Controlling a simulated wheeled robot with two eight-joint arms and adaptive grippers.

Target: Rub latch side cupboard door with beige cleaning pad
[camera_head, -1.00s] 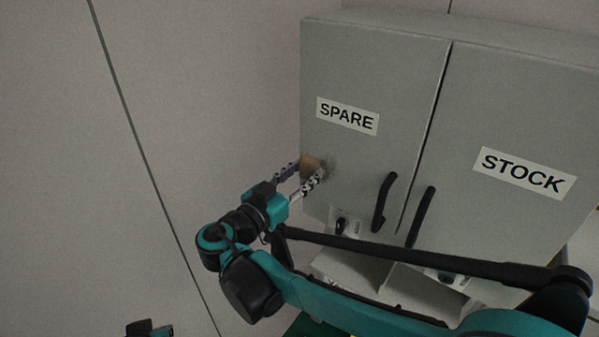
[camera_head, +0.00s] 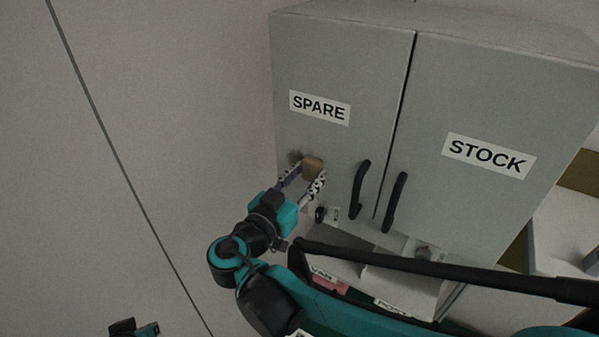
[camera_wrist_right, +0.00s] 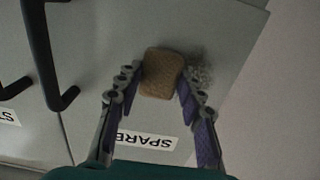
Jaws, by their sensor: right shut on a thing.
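The cupboard door marked SPARE (camera_head: 330,70) is grey, flat and closed, with a black bar handle (camera_head: 360,190) at its lower right. My right gripper (camera_head: 310,180) is shut on the beige cleaning pad (camera_head: 313,168), which lies at the door's lower part, left of the handle; it appears to touch the face. The right wrist view shows the pad (camera_wrist_right: 161,74) between both fingers. A dark speckled smudge (camera_head: 295,157) is just left of the pad; it also shows in the right wrist view (camera_wrist_right: 201,70). My left gripper's fingers are not seen.
The closed STOCK door (camera_head: 500,100) with its own black handle (camera_head: 395,203) adjoins on the right. Beneath the cupboard are a small dark knob (camera_head: 320,214) and labelled bins (camera_head: 400,290). A plain wall (camera_head: 170,120) is on the left.

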